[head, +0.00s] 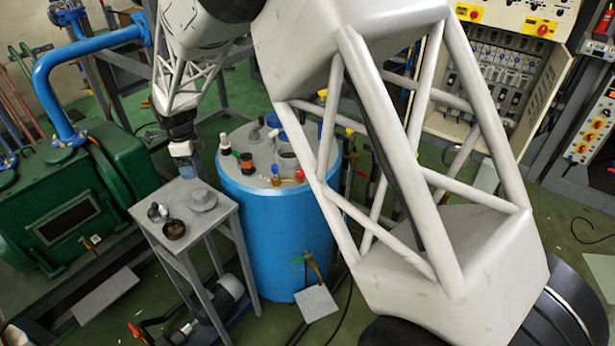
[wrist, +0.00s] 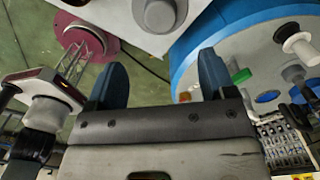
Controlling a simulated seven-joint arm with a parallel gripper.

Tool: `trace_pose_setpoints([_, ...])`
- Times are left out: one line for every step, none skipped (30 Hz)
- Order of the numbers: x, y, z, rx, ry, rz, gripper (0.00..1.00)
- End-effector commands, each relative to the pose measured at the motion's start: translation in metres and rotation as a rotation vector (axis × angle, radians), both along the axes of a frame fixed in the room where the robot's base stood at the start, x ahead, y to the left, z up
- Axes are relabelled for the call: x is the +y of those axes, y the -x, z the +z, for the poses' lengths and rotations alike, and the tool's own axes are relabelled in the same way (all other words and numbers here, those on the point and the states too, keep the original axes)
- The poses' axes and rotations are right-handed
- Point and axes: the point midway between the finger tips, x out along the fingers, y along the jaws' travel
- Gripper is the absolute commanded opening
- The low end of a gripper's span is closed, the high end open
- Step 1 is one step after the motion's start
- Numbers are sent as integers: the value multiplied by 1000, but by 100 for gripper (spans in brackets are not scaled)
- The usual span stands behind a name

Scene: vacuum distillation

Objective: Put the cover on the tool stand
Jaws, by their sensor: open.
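The tool stand is a small grey metal table (head: 150,214) at left centre in the head view; its pale top also shows at the top edge of the wrist view (wrist: 140,32). A grey round flanged piece with a raised hub, which looks like the cover (head: 202,199), lies on the right part of its top. A grey round piece, likely the same cover (wrist: 160,12), is cut off by the top edge of the wrist view. My gripper (head: 181,172) is over the stand's far edge, apart from the cover. Its two blue fingers (wrist: 163,84) are open, with nothing seen held between them.
A dark ring (head: 173,230) and small metal parts (head: 157,211) share the stand's top. A blue tank (head: 262,245) with valves and fittings on its lid stands close on the right. A green machine (head: 80,200) stands left. My arm hides much of the right middle.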

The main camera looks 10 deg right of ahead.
Motion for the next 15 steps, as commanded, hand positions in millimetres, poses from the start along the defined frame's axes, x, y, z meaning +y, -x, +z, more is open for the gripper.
trace_pose_setpoints([0,0,0,0,0,0,77])
trace_pose_setpoints([0,0,0,0,0,1,77])
trace_pose_setpoints([-1,0,1,-1,0,3,77])
trace_pose_setpoints([-2,0,2,-1,-1,5,77])
trace_pose_setpoints([-4,1,4,-2,-1,8,77])
trace_pose_setpoints([-7,2,6,-3,-2,14,77])
trace_pose_setpoints([-9,2,8,-4,-2,22,77])
trace_pose_setpoints([-13,3,11,-5,-3,30,77])
trace_pose_setpoints([-18,5,15,-7,-4,43,77])
trace_pose_setpoints([-23,6,19,-9,-4,56,77])
trace_pose_setpoints([-29,7,24,-12,-5,69,77])
trace_pose_setpoints([-37,10,30,-15,-7,89,77])
trace_pose_setpoints([-44,12,36,-18,-8,108,77])
trace_pose_setpoints([-51,15,42,-21,-9,128,77])
trace_pose_setpoints([-62,19,50,-26,-10,155,77])
